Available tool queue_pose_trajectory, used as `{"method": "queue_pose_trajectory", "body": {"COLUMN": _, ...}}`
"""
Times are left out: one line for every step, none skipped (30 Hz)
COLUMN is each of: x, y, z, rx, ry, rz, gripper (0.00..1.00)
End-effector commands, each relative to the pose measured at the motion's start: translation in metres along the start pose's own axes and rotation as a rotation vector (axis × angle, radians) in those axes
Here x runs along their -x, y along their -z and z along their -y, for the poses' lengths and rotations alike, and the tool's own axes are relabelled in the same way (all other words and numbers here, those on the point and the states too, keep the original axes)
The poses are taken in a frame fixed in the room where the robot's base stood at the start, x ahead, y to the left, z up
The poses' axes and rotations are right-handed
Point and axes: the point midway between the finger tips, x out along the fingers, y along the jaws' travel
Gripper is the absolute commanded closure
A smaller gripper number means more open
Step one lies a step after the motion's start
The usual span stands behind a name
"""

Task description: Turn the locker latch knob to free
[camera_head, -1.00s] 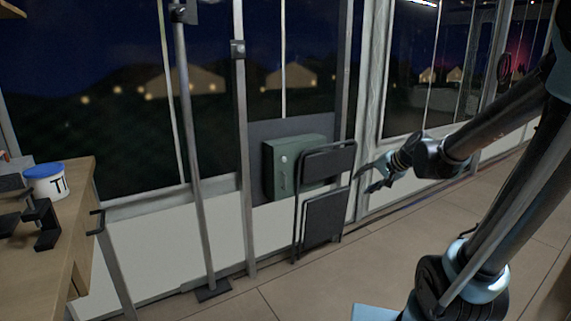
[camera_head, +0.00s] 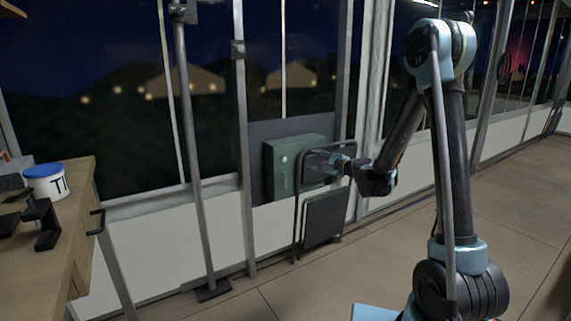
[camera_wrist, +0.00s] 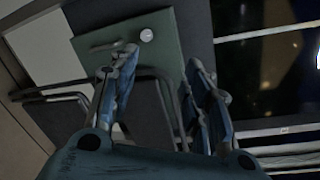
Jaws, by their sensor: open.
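The green locker (camera_head: 281,170) is mounted on a dark panel on the wall, left of my gripper in the head view. Its small pale round latch knob (camera_head: 284,159) is on its front. In the wrist view the knob (camera_wrist: 146,35) shows near the top, on the green locker face (camera_wrist: 165,48), beyond the fingertips and between their directions. My gripper (camera_head: 322,163) is open in front of the folded chair's back, to the right of the knob. The knob is not touched.
A folded dark chair (camera_head: 323,219) leans in front of the locker's right side, close to my gripper. A grey post (camera_head: 243,160) stands to the left. A wooden bench (camera_head: 75,215) with a white tub (camera_head: 46,183) is at far left. Open floor lies to the right.

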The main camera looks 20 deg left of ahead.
Motion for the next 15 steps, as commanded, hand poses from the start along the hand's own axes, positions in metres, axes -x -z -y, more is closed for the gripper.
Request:
{"method": "queue_pose_trajectory", "body": {"x": -0.012, "y": 0.002, "z": -0.007, "rx": -0.045, "ry": 0.019, "rz": 0.006, "gripper": 0.56}}
{"method": "queue_pose_trajectory", "body": {"x": -0.018, "y": 0.004, "z": -0.01, "rx": -0.074, "ry": 0.032, "rz": 0.008, "gripper": 0.56}}
{"method": "queue_pose_trajectory", "body": {"x": -0.026, "y": 0.005, "z": -0.015, "rx": -0.114, "ry": 0.047, "rz": 0.012, "gripper": 0.56}}
{"method": "queue_pose_trajectory", "body": {"x": -0.032, "y": 0.007, "z": -0.018, "rx": -0.144, "ry": 0.059, "rz": 0.014, "gripper": 0.56}}
{"method": "queue_pose_trajectory", "body": {"x": -0.037, "y": 0.008, "z": -0.022, "rx": -0.171, "ry": 0.07, "rz": 0.016, "gripper": 0.56}}
{"method": "queue_pose_trajectory", "body": {"x": -0.043, "y": 0.01, "z": -0.027, "rx": -0.208, "ry": 0.084, "rz": 0.018, "gripper": 0.56}}
{"method": "queue_pose_trajectory", "body": {"x": -0.048, "y": 0.012, "z": -0.031, "rx": -0.235, "ry": 0.093, "rz": 0.02, "gripper": 0.56}}
{"method": "queue_pose_trajectory", "body": {"x": -0.052, "y": 0.013, "z": -0.035, "rx": -0.258, "ry": 0.101, "rz": 0.022, "gripper": 0.56}}
{"method": "queue_pose_trajectory", "body": {"x": -0.057, "y": 0.015, "z": -0.04, "rx": -0.289, "ry": 0.111, "rz": 0.022, "gripper": 0.56}}
{"method": "queue_pose_trajectory", "body": {"x": -0.059, "y": 0.016, "z": -0.043, "rx": -0.31, "ry": 0.118, "rz": 0.024, "gripper": 0.56}}
{"method": "queue_pose_trajectory", "body": {"x": -0.062, "y": 0.017, "z": -0.046, "rx": -0.328, "ry": 0.124, "rz": 0.025, "gripper": 0.56}}
{"method": "queue_pose_trajectory", "body": {"x": -0.065, "y": 0.018, "z": -0.049, "rx": -0.35, "ry": 0.131, "rz": 0.025, "gripper": 0.56}}
{"method": "queue_pose_trajectory", "body": {"x": -0.067, "y": 0.019, "z": -0.052, "rx": -0.364, "ry": 0.135, "rz": 0.026, "gripper": 0.56}}
{"method": "queue_pose_trajectory", "body": {"x": -0.069, "y": 0.02, "z": -0.054, "rx": -0.376, "ry": 0.138, "rz": 0.027, "gripper": 0.56}}
{"method": "queue_pose_trajectory", "body": {"x": -0.07, "y": 0.02, "z": -0.056, "rx": -0.388, "ry": 0.142, "rz": 0.027, "gripper": 0.56}}
